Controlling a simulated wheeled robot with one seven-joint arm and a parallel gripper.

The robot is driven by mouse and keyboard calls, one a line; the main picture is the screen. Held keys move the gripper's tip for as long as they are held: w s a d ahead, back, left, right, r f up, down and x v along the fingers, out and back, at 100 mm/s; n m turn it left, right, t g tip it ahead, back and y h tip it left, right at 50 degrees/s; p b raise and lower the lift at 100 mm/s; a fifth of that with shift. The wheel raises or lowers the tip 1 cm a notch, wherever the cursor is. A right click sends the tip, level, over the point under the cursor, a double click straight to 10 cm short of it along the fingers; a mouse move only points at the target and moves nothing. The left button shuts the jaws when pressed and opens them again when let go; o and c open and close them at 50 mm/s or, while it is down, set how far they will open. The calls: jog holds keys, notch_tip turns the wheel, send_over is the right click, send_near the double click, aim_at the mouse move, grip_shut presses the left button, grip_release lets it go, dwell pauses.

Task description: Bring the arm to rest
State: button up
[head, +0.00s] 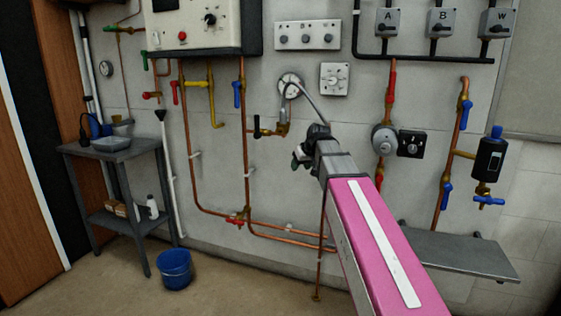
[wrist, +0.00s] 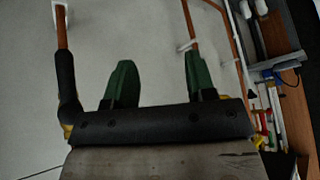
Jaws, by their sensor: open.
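My pink arm with a white stripe reaches up from the lower right in the head view, in front of the pipe wall. My gripper (head: 299,161) is at its far end, small and partly hidden by my wrist. In the wrist view, the two green fingers of my gripper (wrist: 160,78) stand well apart with nothing between them. Pale wall shows behind the fingers. A copper pipe (wrist: 62,28) with a dark sleeve runs at the left of that view, and another copper pipe (wrist: 190,20) stands beyond the right finger. The distance to the wall is hard to tell.
A grey wall shelf (head: 460,257) lies right of my arm. A grey table (head: 112,148) and a blue bucket (head: 174,268) stand at left. The floor in front is clear.

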jog(key=s+d+f+m+g+h, duration=0.1)
jog(key=s+d+f+g, duration=0.1)
jog(key=s+f, duration=0.5)
jog(key=s+d+f+m+g+h, duration=0.1)
jog(key=s+d+f, duration=0.4)
jog(key=f, duration=1.1)
jog(key=s+d+f+m+g+h, duration=0.1)
jog(key=s+d+f+m+g, duration=0.1)
jog(key=s+f, duration=0.9)
jog(key=shift+s+d+f+m+g+h, duration=0.2)
jog(key=shift+d+f+m+g+h, duration=0.15)
jog(key=shift+d, duration=0.55)
jog(key=shift+r, duration=0.1)
